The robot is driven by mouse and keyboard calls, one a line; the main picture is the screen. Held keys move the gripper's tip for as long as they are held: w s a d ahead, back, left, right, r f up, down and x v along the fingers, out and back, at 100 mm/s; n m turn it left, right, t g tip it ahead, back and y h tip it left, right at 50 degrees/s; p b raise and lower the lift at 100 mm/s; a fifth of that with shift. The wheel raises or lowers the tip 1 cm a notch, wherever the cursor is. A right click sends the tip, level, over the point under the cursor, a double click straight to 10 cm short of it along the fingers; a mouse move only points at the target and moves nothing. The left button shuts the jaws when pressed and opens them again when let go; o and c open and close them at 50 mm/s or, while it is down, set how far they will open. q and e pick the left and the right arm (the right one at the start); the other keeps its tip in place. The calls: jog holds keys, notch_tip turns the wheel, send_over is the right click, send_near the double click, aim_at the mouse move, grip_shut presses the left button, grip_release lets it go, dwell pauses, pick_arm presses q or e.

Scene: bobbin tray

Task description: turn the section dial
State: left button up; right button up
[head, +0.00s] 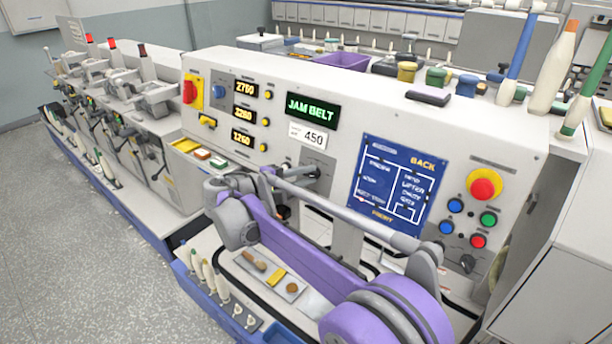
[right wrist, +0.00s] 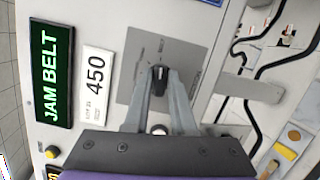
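The section dial is a small black knob (right wrist: 160,76) on a grey marked plate (right wrist: 166,50) in the right wrist view. In the head view its grey plate (head: 318,160) sits below the white 450 card, and my right gripper mostly hides the knob. My right gripper (right wrist: 161,80) reaches straight at the panel, with one grey finger on each side of the knob. The fingertips appear to touch its sides, with no clear gap. It also shows in the head view (head: 314,172). My left gripper is not in view.
A green JAM BELT display (head: 312,108) and the 450 card (head: 313,137) sit above the dial. A blue screen (head: 392,185) and a red emergency button (head: 484,184) are to the right. A tray (head: 248,268) with small items lies below.

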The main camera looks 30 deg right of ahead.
jog(key=o, duration=0.3)
jog(key=v, duration=1)
jog(key=shift+s+a+r+b, duration=0.1)
jog(key=shift+a+b, duration=0.3)
jog(key=s+d+f+m+t+y, duration=0.1)
jog(key=s+d+f+y, duration=0.1)
jog(key=s+f+y, duration=1.25)
jog(key=s+a+f+m, duration=0.1)
jog(key=s+a+f, duration=0.1)
jog(key=s+f, duration=0.1)
jog(key=s+a+f+m+t, duration=0.1)
jog(key=s+a+f, duration=0.1)
jog(key=s, duration=0.3)
jog(key=s+a+f+m+t+y, duration=0.1)
jog(key=s+a+f, duration=0.1)
jog(key=s+f, duration=0.2)
jog(key=shift+a+f, duration=0.2)
jog(key=shift+f, duration=0.15)
